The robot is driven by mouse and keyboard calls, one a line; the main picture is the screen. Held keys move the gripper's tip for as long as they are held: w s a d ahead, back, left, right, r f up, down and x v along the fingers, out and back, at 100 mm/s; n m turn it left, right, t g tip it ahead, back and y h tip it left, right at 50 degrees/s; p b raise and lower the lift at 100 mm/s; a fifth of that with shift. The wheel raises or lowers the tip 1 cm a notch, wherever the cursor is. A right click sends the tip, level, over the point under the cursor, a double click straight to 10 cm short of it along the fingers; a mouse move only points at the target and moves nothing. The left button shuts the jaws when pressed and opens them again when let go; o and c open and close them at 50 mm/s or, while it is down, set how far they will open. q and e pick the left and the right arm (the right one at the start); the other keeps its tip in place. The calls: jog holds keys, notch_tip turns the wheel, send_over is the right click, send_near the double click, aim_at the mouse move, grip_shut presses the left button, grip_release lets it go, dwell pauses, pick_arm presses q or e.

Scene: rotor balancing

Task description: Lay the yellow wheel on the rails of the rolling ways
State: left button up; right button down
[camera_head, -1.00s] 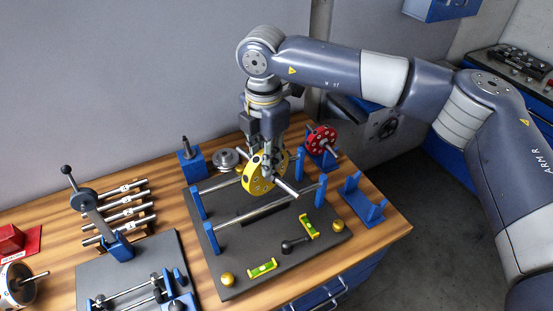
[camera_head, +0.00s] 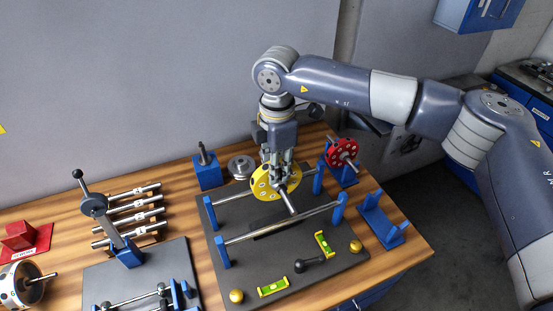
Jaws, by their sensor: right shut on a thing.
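The yellow wheel (camera_head: 261,188) is on a steel shaft, and my right gripper (camera_head: 279,181) is shut on it from above, hiding part of the wheel. The rolling ways have a dark base plate (camera_head: 257,264), blue end posts and two steel rails. The wheel is over the gap between the far rail (camera_head: 236,191) and the near rail (camera_head: 262,231). The near end of the shaft (camera_head: 291,204) points toward the near rail. I cannot tell whether the shaft touches either rail. My left gripper is not in view.
A red wheel (camera_head: 342,151) on a blue stand is behind right. An empty blue cradle (camera_head: 381,220) stands to the right. Two green levels (camera_head: 273,287) (camera_head: 324,244), a dark dumbbell-shaped piece (camera_head: 310,264) and brass knobs (camera_head: 236,296) are on the plate's front. A blue post block (camera_head: 207,169) stands behind left.

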notch_tip(320, 180, down, 5)
jog(key=b, duration=0.3)
jog(key=shift+f, duration=0.2)
jog(key=shift+f+b, duration=0.7)
jog(key=shift+b, duration=0.25)
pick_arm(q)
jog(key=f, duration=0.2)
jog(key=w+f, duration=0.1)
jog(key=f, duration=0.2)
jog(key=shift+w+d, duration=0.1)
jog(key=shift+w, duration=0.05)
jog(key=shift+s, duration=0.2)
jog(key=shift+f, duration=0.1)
pick_arm(e)
jog(key=shift+w+a+b, duration=0.1)
jog(key=shift+b, duration=0.25)
pick_arm(q)
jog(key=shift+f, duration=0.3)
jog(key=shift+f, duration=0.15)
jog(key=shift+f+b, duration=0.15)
jog(key=shift+b, duration=0.2)
